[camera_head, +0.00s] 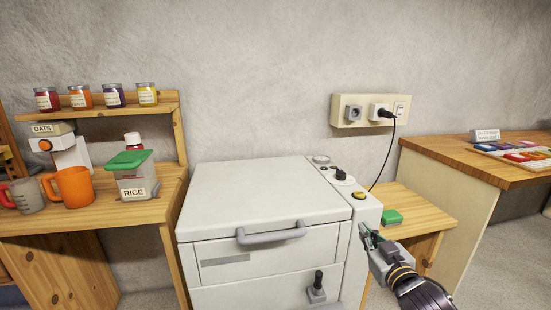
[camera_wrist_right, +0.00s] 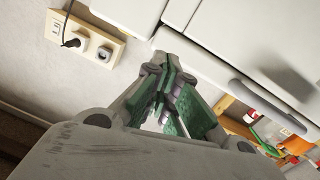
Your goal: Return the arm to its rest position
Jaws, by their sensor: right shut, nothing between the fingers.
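My right gripper (camera_head: 370,237) is at the right front of the white machine (camera_head: 265,190), beside its control strip and below the yellow button (camera_head: 358,196). Its fingers are shut and empty; they also show in the right wrist view (camera_wrist_right: 165,85), tips together, with the machine's white panels beyond. I cannot tell from these views whether the tips touch the machine. My right arm (camera_head: 425,290) comes in from the bottom right. My left gripper is not in view.
A low wooden table with a green block (camera_head: 392,217) stands right of the machine. A cord hangs from the wall socket panel (camera_head: 350,112). A wooden shelf (camera_head: 150,209) with jars, mugs and a rice container is at left. A wooden desk (camera_head: 450,153) is at right.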

